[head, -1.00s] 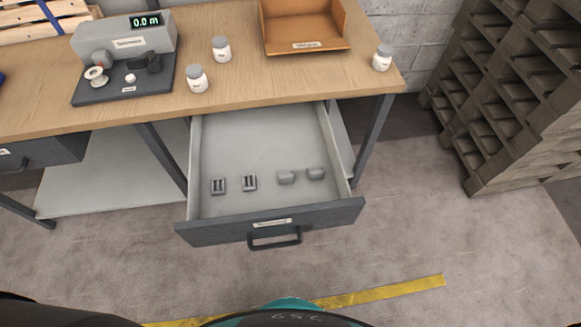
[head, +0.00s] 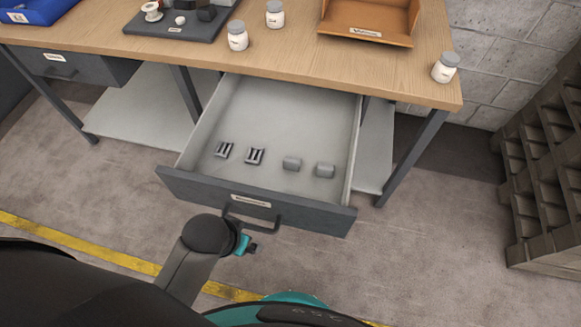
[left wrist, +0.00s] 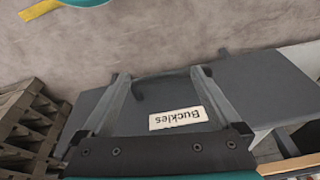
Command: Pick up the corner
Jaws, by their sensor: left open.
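An open grey drawer (head: 215,178) under the workbench holds two slotted dark grey buckles (head: 224,150) (head: 255,156) on the left. Two plain rounded grey blocks (head: 292,163) (head: 325,170) lie on the right; they may be the corners. My left gripper (head: 248,245) is just in front of the drawer, close to its handle (head: 252,222). In the left wrist view the gripper's two fingers (left wrist: 160,76) are apart, with the dark handle (left wrist: 140,92) between or just beyond them; contact cannot be told. The drawer front's label (left wrist: 178,118) reads "Buckles". My right gripper is not in view.
The wooden benchtop (head: 300,60) above carries white jars (head: 238,36) (head: 445,67), an orange-brown tray (head: 366,22) and a blue bin (head: 38,10). Stacked pallets (head: 545,170) stand at the right. Floor in front of the drawer is clear.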

